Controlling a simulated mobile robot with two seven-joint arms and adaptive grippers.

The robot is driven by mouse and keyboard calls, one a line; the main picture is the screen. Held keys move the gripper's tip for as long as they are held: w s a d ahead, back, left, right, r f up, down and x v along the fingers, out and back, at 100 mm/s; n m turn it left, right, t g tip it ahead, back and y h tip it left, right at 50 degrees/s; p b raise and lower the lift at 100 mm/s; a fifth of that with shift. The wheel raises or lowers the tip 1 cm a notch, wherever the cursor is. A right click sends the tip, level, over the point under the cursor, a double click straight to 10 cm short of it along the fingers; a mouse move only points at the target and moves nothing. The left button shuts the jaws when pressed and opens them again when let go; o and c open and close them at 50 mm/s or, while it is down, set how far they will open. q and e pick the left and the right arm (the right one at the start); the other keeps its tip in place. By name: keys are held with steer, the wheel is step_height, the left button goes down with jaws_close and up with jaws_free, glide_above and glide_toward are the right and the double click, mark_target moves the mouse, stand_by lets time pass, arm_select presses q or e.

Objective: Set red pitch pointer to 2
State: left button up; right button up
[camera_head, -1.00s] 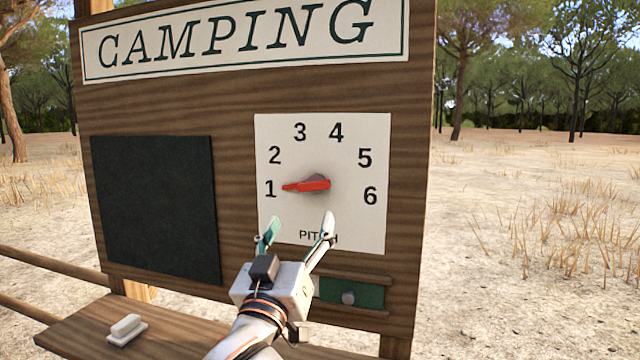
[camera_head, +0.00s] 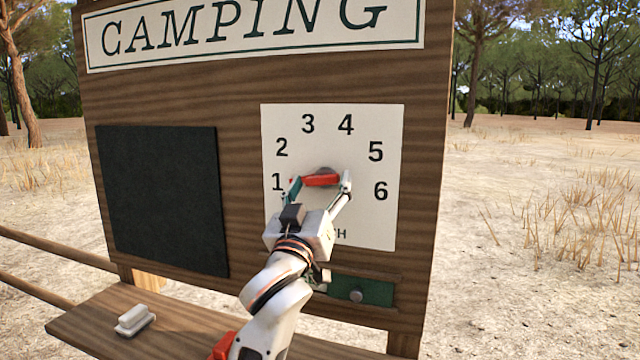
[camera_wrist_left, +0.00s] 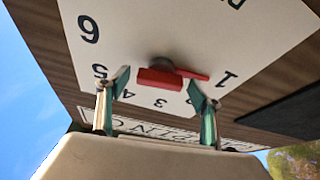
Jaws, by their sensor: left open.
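The red pitch pointer (camera_head: 321,177) sits at the middle of the white dial plate (camera_head: 350,215), numbered 1 to 6. Its narrow tip points left towards the 1; the tip is partly hidden by a finger in the head view. My left gripper (camera_head: 319,186) is open at the dial, its fingers on either side of the pointer and just below it. In the left wrist view the red pointer (camera_wrist_left: 160,78) lies between the spread fingertips (camera_wrist_left: 158,85), with space showing on both sides, and its thin end is towards the 1. My right gripper is not in view.
The wooden board (camera_head: 245,270) carries a CAMPING sign (camera_head: 250,30) and a black panel (camera_head: 165,200). A green strip with a knob (camera_head: 356,296) is below the dial. A white eraser-like block (camera_head: 135,319) rests on the shelf (camera_head: 100,322).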

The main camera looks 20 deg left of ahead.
arm_select(q)
steer(key=c, duration=1.6)
steer(key=shift+m, duration=0.4)
steer(key=m+h, duration=0.2)
steer(key=m, duration=0.1)
steer(key=shift+a+m, duration=0.15)
steer(key=shift+m, duration=0.25)
steer(key=shift+m+g+h, duration=0.25)
steer(key=shift+m+h, duration=0.7)
steer(key=shift+m, duration=0.65)
steer(key=shift+m+g+h, duration=0.25)
steer(key=shift+m+h, duration=0.7)
steer(key=shift+m, duration=0.65)
